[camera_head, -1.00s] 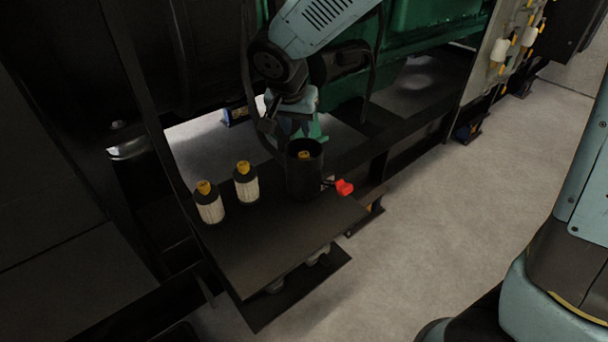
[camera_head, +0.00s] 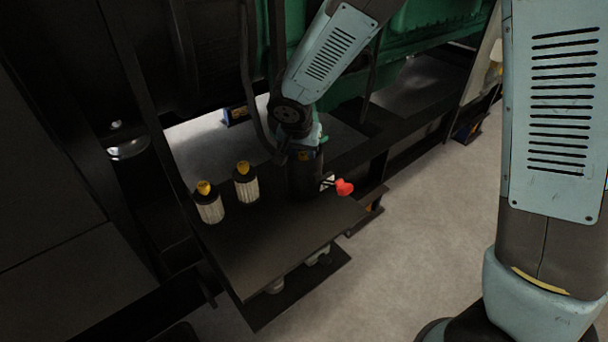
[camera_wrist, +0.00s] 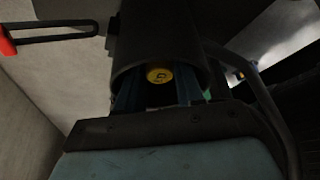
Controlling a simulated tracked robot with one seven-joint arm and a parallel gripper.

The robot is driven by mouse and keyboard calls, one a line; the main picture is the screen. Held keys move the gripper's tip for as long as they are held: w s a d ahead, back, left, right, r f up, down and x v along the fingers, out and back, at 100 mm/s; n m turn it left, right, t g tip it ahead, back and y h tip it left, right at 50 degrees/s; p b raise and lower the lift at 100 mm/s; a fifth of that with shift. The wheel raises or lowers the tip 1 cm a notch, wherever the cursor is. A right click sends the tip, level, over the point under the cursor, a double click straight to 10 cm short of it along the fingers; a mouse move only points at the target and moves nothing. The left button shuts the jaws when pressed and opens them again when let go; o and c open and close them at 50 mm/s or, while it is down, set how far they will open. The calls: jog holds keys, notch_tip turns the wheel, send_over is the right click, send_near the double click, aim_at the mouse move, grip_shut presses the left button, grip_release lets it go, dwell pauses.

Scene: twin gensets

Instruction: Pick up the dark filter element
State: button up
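A dark open-topped cylinder (camera_head: 303,182) stands upright at the far right part of the dark plate. In the wrist view its wall (camera_wrist: 158,35) curves around a round yellow cap (camera_wrist: 158,75). My gripper (camera_wrist: 157,97) points down at the cylinder's mouth. Its two bluish fingers are apart, one on each side of the cap, with dark gaps between. No grip on anything shows.
Two pale pleated filters with dark ends and yellow caps, a left one (camera_head: 209,206) and a right one (camera_head: 246,184), stand left of the cylinder on the dark plate (camera_head: 270,240). A red-ended handle (camera_head: 344,188) sticks out at right. Green machinery (camera_head: 420,35) stands behind.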

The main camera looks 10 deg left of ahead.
jog(key=shift+f, duration=0.1)
grip_shut()
dwell(0.3)
notch_tip(320, 180, up, 18)
dwell(0.6)
